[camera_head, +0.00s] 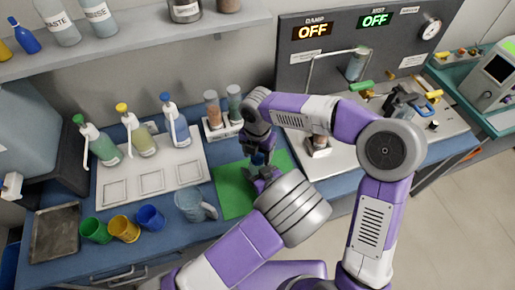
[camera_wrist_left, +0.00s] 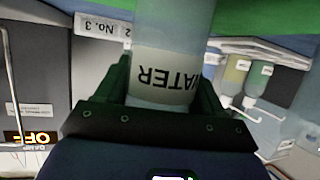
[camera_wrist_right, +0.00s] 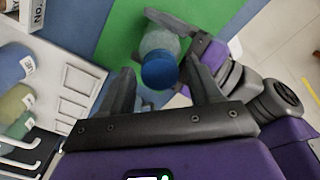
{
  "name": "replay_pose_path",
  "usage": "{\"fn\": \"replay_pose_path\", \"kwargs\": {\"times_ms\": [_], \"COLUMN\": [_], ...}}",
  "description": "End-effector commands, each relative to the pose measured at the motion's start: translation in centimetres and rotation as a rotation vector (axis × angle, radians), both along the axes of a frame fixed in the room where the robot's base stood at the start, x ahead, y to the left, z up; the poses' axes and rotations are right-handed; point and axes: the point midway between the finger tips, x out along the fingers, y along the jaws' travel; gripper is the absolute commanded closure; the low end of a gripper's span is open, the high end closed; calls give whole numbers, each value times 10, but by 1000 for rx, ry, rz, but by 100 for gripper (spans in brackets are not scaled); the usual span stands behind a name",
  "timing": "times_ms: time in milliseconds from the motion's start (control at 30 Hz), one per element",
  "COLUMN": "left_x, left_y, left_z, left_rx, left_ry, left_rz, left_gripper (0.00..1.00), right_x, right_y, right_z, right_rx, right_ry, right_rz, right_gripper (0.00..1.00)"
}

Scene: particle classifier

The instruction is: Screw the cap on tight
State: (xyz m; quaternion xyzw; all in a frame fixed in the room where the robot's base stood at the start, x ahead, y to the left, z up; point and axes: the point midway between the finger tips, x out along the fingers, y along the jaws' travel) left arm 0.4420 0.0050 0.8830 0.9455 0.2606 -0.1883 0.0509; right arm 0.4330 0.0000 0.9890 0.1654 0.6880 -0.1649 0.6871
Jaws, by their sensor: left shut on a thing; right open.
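A clear bottle with a white WATER label (camera_wrist_left: 165,72) stands between the fingers of my left gripper (camera_wrist_left: 163,82), which is shut on its body. In the right wrist view its blue cap (camera_wrist_right: 159,70) sits on top of the bottle (camera_wrist_right: 160,42); how tightly it is seated cannot be told. My right gripper (camera_wrist_right: 162,90) is open above, with one finger on each side of the cap and gaps visible. In the head view the cap (camera_head: 258,159) shows small under my right gripper (camera_head: 260,148). My left gripper (camera_head: 265,176) is lower, and the bottle is mostly hidden.
A green mat (camera_head: 232,198) lies under the bottle. A clear mug (camera_head: 190,206) and several coloured cups (camera_head: 124,228) stand left of it. A white tray (camera_head: 180,175) with pump bottles is behind them. A tube rack (camera_head: 222,130) stands close behind the grippers.

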Motion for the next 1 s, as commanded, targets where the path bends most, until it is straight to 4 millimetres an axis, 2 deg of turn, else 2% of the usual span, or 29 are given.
{"fn": "replay_pose_path", "kwargs": {"times_ms": [200,233,600,733,1000], "left_x": [0,0,0,0,0], "left_y": [0,0,0,0,0], "left_z": [1,1,1,1,1], "left_rx": [0,0,0,0,0], "left_ry": [-1,-1,-1,-1,-1], "left_rz": [0,0,0,0,0], "left_gripper": [100,100,100,100,100], "right_x": [0,0,0,0,0], "right_y": [0,0,0,0,0], "right_z": [0,0,0,0,0], "right_rx": [0,0,0,0,0], "right_ry": [0,0,0,0,0], "right_rz": [0,0,0,0,-12], "right_gripper": [37,40,96,100,100]}}
